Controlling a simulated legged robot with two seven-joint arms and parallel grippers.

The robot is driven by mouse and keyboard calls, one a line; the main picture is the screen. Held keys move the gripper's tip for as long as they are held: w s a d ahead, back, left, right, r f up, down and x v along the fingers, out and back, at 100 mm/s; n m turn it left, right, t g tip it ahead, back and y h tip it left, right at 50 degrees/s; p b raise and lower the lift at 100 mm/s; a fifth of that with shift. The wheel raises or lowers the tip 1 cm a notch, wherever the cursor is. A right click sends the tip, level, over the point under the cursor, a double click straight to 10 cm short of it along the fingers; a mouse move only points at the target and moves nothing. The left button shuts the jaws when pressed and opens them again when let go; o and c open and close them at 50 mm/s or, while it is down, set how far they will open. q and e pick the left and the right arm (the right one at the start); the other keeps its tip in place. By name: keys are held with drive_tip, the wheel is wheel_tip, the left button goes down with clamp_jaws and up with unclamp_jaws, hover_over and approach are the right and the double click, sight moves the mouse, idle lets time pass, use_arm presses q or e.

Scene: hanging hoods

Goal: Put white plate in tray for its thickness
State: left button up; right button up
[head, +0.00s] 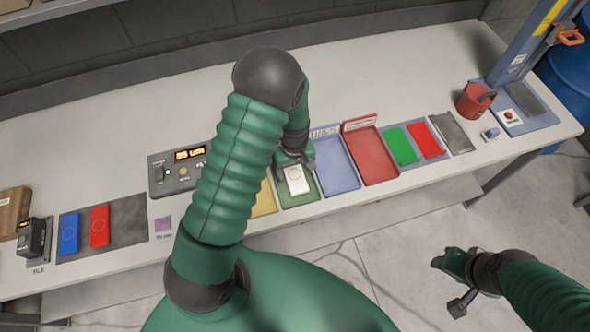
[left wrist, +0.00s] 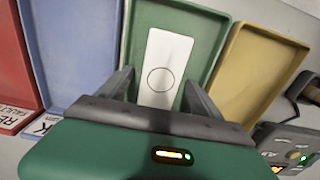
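The white plate (head: 295,182), a flat rectangle with a circle mark, lies in the green tray (head: 313,197). In the left wrist view the plate (left wrist: 167,52) is inside the green tray (left wrist: 213,28), with bare tray floor around it.
A yellow tray (head: 264,200) stands left of the green one; a blue tray (head: 337,168) and a red tray (head: 374,160) stand right. A gauge with an orange display (head: 181,168) is further left. Blue (head: 69,233) and red (head: 99,226) plates lie on a dark mat.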

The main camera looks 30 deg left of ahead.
use_arm(q)
drive_tip(key=shift+a+f, duration=0.1)
drive_tip(key=shift+a, duration=0.1)
wheel_tip(320, 180, up, 17)
drive_tip(key=s+d+f+m+t, duration=0.1)
drive_tip(key=s+d+m+t, duration=0.1)
drive_tip(key=s+d+m, duration=0.4)
drive_tip(key=s+m, duration=0.2)
drive_tip(key=shift+s+d+m, duration=0.15)
drive_tip(key=shift+d+m, duration=0.2)
drive_tip(key=shift+m, duration=0.05)
drive_tip(key=shift+s+r, duration=0.1)
drive_tip(key=shift+s, duration=0.1)
drive_tip(key=shift+w+d, duration=0.1)
